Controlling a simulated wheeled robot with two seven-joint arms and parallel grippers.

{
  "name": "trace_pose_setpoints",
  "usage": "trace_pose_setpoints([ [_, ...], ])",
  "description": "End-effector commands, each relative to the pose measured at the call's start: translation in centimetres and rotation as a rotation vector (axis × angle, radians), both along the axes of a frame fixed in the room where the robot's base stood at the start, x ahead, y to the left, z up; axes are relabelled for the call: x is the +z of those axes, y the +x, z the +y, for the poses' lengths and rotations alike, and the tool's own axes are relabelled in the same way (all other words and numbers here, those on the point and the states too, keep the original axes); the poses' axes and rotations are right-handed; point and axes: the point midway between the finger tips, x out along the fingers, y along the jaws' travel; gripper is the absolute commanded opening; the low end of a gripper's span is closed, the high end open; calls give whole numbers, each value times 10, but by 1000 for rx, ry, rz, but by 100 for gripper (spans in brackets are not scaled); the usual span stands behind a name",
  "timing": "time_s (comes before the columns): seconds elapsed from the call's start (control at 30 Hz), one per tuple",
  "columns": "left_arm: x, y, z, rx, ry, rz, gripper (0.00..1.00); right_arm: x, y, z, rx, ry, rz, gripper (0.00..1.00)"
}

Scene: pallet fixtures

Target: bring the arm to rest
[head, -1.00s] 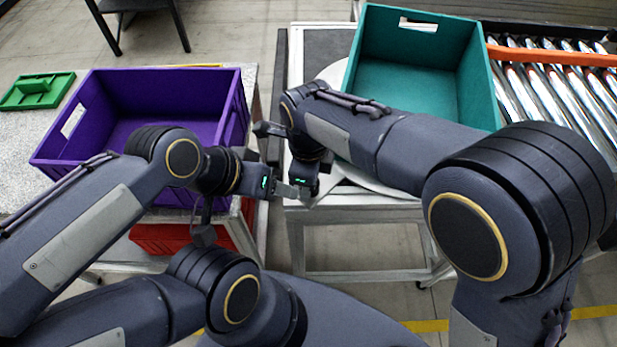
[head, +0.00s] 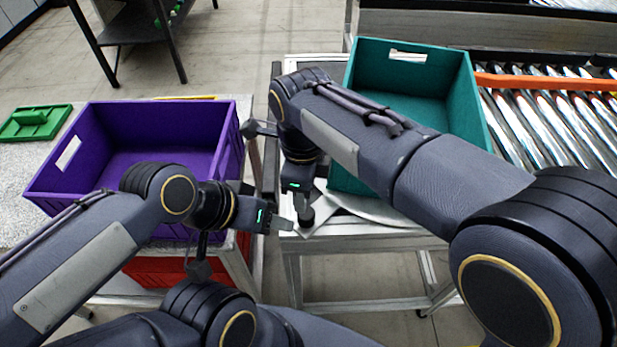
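My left arm comes in from the left, and its gripper (head: 278,226) hangs in front of the purple crate's right side, over the gap between the two tables. My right arm reaches in from the right across the teal crate's front. Its gripper (head: 304,212) points down at the near left corner of the right table. I see nothing held in either gripper. The fingers are small and seen at an angle, so I cannot tell how far apart they are. The two grippers are close together, with a small space between them in the picture.
A purple crate (head: 87,128) stands on the left table, with a green tray (head: 20,128) beside it and a red crate (head: 150,272) below. A teal crate (head: 447,92) stands on the right table (head: 350,240). A roller conveyor (head: 540,125) lies at the right. A dark shelf (head: 140,32) stands behind.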

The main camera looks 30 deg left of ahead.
Motion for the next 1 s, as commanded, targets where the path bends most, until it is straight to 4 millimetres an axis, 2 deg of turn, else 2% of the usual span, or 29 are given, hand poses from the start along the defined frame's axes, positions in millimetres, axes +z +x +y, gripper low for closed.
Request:
trace_pose_setpoints([
  [0.23,0,0,0,0,0,0,50,1,1,-2,2,4,2,43],
  [0.37,0,0,0,0,0,0,50,14,16,-31,48,52,18,43],
  [0.47,0,0,0,0,0,0,50,32,32,-81,144,136,22,43],
  [0.53,0,0,0,0,0,0,50,43,40,-125,232,206,5,43],
  [0.6,0,0,0,0,0,0,50,51,42,-169,330,270,-35,43],
  [0.67,0,0,0,0,0,0,50,56,38,-205,414,313,-86,43],
  [0.7,0,0,0,0,0,0,50,58,34,-228,468,334,-125,43],
  [0.8,0,0,0,0,0,0,50,58,16,-280,605,358,-241,43],
  [0.9,0,0,0,0,0,0,50,52,-9,-322,738,332,-369,43],
  [1.0,0,0,0,0,0,0,50,41,-36,-352,867,260,-484,43],
])
